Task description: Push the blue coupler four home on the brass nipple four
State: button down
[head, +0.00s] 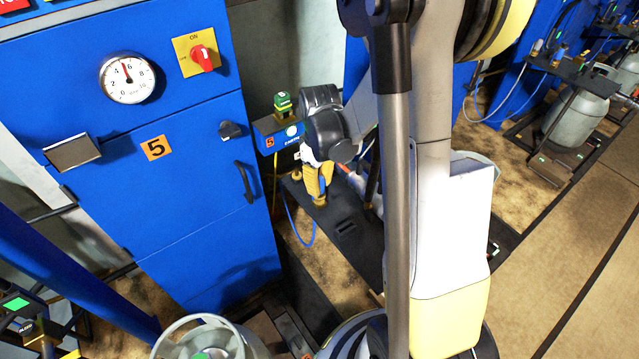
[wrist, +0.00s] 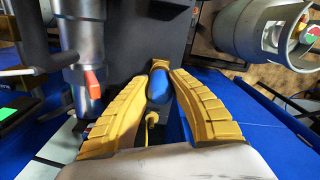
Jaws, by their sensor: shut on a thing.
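My gripper (head: 318,183) has its yellow fingers pointing down over a dark shelf. In the wrist view the two fingers (wrist: 160,80) are shut on the blue coupler (wrist: 157,88), which shows as a rounded blue piece between the fingertips. A brass-coloured piece (wrist: 160,63), perhaps the brass nipple, shows just beyond the coupler. In the head view a brass fitting (head: 320,201) stands on the shelf right under the fingertips.
A blue cabinet (head: 190,215) marked 5, with a gauge (head: 127,77) and red switch (head: 203,58), stands to the left. A blue box with a green top (head: 282,103) is near my wrist. A blue hose (head: 300,232) hangs off the shelf. A grey cylinder (head: 205,338) is at the bottom.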

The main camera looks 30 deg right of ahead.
aim_at(319, 179)
jog(key=shift+f+b, duration=0.45)
jog(key=shift+f, duration=0.15)
jog(key=c, duration=1.2)
grip_release()
notch_tip(319, 179, up, 12)
jog(key=shift+r, duration=0.1)
